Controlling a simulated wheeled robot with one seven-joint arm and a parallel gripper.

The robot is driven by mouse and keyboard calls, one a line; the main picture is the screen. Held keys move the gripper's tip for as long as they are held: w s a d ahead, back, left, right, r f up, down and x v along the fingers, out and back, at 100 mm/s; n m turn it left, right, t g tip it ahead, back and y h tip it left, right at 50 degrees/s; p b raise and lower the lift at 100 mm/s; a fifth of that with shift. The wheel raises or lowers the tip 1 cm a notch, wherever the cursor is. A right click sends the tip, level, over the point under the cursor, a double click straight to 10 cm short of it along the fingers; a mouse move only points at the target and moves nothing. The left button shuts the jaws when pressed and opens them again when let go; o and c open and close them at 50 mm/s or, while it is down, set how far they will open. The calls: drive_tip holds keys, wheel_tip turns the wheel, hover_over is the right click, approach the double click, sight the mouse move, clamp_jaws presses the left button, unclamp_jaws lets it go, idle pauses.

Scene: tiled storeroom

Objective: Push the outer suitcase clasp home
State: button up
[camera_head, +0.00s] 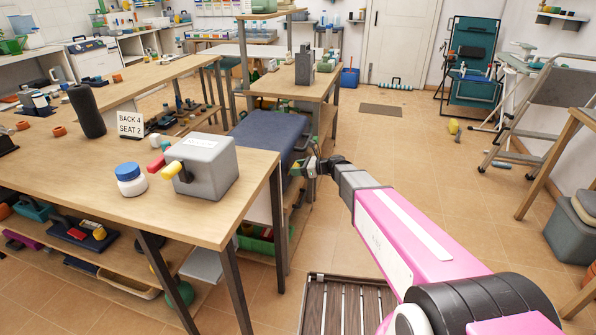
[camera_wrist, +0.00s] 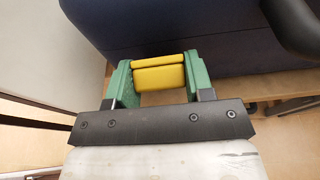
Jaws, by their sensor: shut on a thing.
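A dark blue suitcase (camera_head: 264,137) lies beyond the near workbench, and its side fills the top of the wrist view (camera_wrist: 215,38). My gripper (camera_head: 299,168) is at the suitcase's near right end in the head view. In the wrist view, my gripper's green fingers (camera_wrist: 160,78) stand on either side of a yellow clasp (camera_wrist: 160,76) against the suitcase side and are shut on it. The clasp shows a narrow upper strip and a wider lower plate with a thin seam between. Whether it is fully home I cannot tell. The other clasps are not in view.
The near workbench (camera_head: 220,228) is at left, bearing a grey box (camera_head: 208,170) with a yellow-handled lever, a white jar (camera_head: 130,180) and a sign (camera_head: 130,125). A slatted wooden pallet (camera_head: 345,310) lies on the floor. Open tiled floor (camera_head: 400,140) extends to the right.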

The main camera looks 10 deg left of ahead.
drive_tip(key=shift+a+r+h, duration=0.2)
drive_tip(key=shift+r+h, duration=0.05)
drive_tip(key=shift+h, duration=0.45)
drive_tip(key=shift+a+r+h, duration=0.2)
drive_tip(key=shift+h, duration=0.5)
drive_tip(key=o, duration=0.9)
drive_tip(key=v, duration=1)
drive_tip(key=shift+d+r, duration=0.2)
drive_tip(key=shift+d, duration=0.15)
